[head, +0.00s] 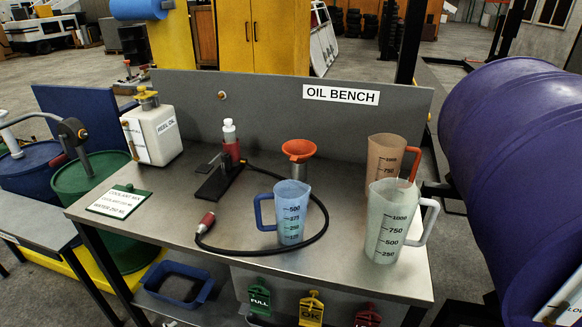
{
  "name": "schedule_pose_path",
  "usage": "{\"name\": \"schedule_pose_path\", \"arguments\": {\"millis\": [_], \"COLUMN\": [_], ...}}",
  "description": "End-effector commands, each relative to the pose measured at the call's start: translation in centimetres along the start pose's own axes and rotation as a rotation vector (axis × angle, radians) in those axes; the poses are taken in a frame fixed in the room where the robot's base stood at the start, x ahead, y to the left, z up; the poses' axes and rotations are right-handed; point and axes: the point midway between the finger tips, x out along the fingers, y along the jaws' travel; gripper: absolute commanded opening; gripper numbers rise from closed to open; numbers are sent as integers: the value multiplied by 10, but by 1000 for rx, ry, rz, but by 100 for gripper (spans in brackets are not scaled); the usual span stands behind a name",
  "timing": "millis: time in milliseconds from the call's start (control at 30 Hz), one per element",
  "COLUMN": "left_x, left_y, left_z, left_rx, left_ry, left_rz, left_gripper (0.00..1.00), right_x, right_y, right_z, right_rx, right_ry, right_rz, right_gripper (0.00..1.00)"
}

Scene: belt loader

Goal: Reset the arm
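Neither of my arms and neither of my grippers shows in the head view. The view looks down on a steel oil bench (150,213) with a grey back panel and an "OIL BENCH" sign (341,95). A blue measuring jug (291,212), a clear jug with a white handle (388,225) and an orange-tinted jug (385,158) stand upright on it. An orange funnel (298,149) stands behind the blue jug. A black hose (318,232) with a red end (206,222) curves around that jug from a small black-based device (219,180).
A white canister (152,134) and a coolant card (119,200) are on the bench's left. Green (85,190) and blue (28,165) drums stand further left. A large purple drum (515,150) fills the right side.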

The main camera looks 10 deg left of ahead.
Motion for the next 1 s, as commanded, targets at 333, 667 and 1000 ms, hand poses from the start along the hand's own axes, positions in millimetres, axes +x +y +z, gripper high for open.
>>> {"name": "schedule_pose_path", "arguments": {"millis": [333, 667, 1000], "left_x": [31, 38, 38], "left_y": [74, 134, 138], "left_z": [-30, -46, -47], "left_rx": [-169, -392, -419], "left_ry": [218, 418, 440], "left_rz": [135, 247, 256], "left_gripper": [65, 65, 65], "right_x": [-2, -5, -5], "right_y": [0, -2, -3], "right_z": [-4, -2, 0], "right_rx": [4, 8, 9], "right_ry": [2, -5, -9], "right_rz": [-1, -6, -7], "right_gripper": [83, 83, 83]}}
